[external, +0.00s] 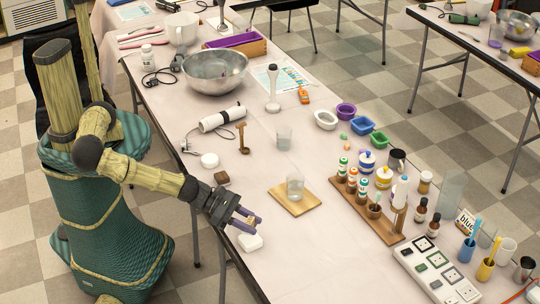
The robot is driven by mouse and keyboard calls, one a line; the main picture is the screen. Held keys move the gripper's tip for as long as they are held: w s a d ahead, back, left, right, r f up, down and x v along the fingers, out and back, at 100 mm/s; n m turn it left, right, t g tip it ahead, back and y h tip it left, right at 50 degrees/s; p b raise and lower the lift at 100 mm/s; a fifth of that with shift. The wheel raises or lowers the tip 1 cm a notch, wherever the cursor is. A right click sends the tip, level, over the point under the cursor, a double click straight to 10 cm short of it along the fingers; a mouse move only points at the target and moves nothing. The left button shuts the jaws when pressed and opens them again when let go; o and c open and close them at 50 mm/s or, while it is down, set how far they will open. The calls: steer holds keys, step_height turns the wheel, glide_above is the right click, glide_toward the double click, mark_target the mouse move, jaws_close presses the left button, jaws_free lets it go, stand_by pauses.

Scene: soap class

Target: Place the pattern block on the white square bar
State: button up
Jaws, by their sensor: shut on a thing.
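My gripper (247,221) has purple fingers and is at the near left edge of the table. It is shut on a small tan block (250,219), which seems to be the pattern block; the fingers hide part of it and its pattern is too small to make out. The white square bar (250,243) lies on the table by the near edge, just below the gripper in the picture. The held block appears above the bar and apart from it, though the exact gap is hard to judge.
A dark brown block (221,178) and a white round bar (209,160) lie behind the gripper. A glass (295,186) stands on a wooden board (276,201) to the right. A wooden rack (363,216) with bottles is farther right. The table front is bare.

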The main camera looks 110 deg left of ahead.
steer(key=shift+f, duration=1.75)
steer(key=shift+f, duration=0.1)
steer(key=o, duration=1)
steer(key=shift+c, duration=0.2)
steer(key=shift+r, duration=0.2)
steer(key=v, duration=1.2)
steer(key=shift+a, duration=0.15)
